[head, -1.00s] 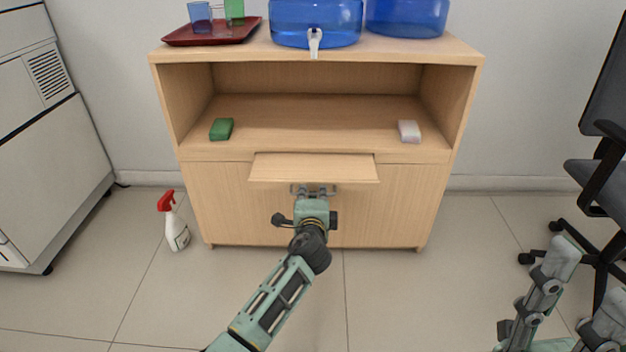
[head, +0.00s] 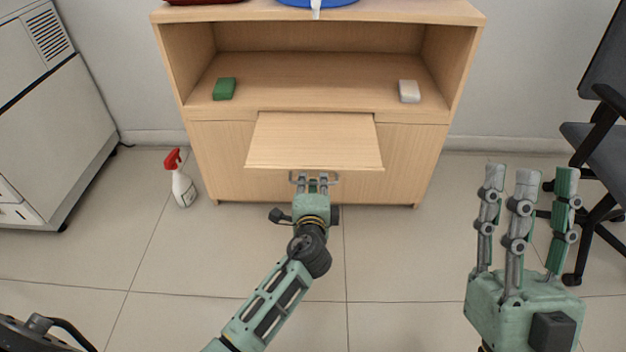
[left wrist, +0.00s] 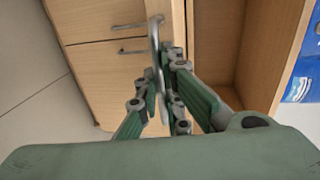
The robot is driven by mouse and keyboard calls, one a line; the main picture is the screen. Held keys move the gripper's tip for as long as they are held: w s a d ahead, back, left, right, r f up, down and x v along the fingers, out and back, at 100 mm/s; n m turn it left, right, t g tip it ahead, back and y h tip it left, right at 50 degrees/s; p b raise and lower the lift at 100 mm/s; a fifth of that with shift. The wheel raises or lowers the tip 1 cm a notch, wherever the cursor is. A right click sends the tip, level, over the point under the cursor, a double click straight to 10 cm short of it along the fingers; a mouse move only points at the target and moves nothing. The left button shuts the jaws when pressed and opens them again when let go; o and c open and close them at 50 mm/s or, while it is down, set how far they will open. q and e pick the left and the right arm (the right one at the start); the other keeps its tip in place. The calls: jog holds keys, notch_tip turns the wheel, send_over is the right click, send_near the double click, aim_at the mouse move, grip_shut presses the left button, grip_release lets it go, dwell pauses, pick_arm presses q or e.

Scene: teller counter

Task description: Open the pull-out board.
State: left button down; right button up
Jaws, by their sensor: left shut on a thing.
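The pull-out board (head: 315,142) is a light wooden panel sticking well out of the front of the cabinet, below its open shelf. A metal handle (head: 333,178) is on its front edge. My left gripper (head: 313,180) is shut on this handle. In the left wrist view, the handle (left wrist: 155,45) runs between the fingers of my left gripper (left wrist: 165,90). My right gripper (head: 526,180) is at the right of the head view, its fingers spread and pointing up, holding nothing.
The cabinet (head: 460,70) holds a green block (head: 224,89) and a white block (head: 409,91) on its shelf. A spray bottle (head: 182,182) stands on the floor at left. An office chair (head: 595,150) is at right. The floor before the cabinet is clear.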

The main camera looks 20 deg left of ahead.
pick_arm(q)
jog(key=c, duration=1.9)
grip_release()
jog(key=v, duration=1.2)
